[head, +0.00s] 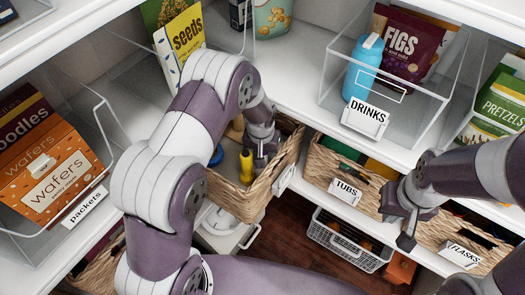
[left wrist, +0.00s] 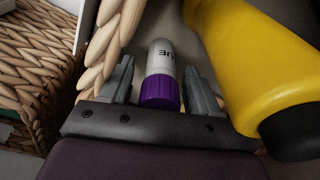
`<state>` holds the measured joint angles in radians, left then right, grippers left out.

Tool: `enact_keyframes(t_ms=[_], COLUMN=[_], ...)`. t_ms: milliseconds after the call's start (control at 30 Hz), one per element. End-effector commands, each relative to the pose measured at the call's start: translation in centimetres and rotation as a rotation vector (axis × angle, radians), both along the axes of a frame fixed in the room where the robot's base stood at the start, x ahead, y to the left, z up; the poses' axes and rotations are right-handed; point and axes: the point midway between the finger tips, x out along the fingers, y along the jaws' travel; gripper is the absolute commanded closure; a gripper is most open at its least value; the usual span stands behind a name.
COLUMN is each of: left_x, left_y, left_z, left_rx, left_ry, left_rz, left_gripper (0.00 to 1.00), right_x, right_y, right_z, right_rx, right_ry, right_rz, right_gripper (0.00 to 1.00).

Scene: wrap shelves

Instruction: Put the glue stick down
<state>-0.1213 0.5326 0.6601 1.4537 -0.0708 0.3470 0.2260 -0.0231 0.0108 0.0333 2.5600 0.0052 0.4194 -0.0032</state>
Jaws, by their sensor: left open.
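The glue stick (left wrist: 160,78), white with a purple end and dark letters, is inside a woven basket (head: 258,198) on the lower shelf. In the left wrist view it lies between the two spread fingers of my left gripper (left wrist: 158,80), with gaps at both sides. My left gripper also shows in the head view (head: 262,158), reaching down into the basket. I cannot make out the glue stick in the head view. My right gripper (head: 404,225) hangs in front of the lower shelf at the right, with nothing visible in it; its finger gap is unclear.
A yellow thing with a dark end (left wrist: 255,60) is close to the right of my left gripper in the basket. Woven baskets labelled TUBS (head: 345,185) and FLASKS (head: 470,240) stand to the right. A clear DRINKS bin (head: 420,110) is above.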

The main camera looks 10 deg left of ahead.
Motion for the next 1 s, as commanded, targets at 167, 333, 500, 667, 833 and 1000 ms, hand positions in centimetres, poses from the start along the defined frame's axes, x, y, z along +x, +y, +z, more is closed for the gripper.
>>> enact_keyframes(t_ms=[167,333,500,667,833,1000], left_x=[-0.2,-0.9,-1.5,-2.6,-9.9,-17.3], left_y=[0.0,-0.1,-0.1,0.3,2.6,3.9], left_z=[2.8,7.4,10.9,12.9,16.8,18.2], left_rx=[-0.001,-0.001,0.0,-0.001,-0.002,-0.003], left_ry=[-0.004,-0.005,-0.002,0.001,0.011,0.024], left_rz=[0.0,-0.001,-0.001,-0.002,-0.029,-0.055], left_gripper=[0.39,0.39,0.39,0.39,0.39,0.39], right_x=[0.0,0.0,0.0,0.0,0.0,0.0], right_y=[0.0,0.0,0.0,0.0,0.0,0.0], right_z=[0.8,1.7,2.2,2.4,2.3,2.3], right_rx=[0.0,0.0,0.0,0.0,0.0,0.0], right_ry=[0.0,0.0,0.0,0.0,0.0,0.0], right_rz=[0.0,0.0,0.0,0.0,0.0,0.0], right_gripper=[1.0,1.0,1.0,1.0,1.0,1.0])
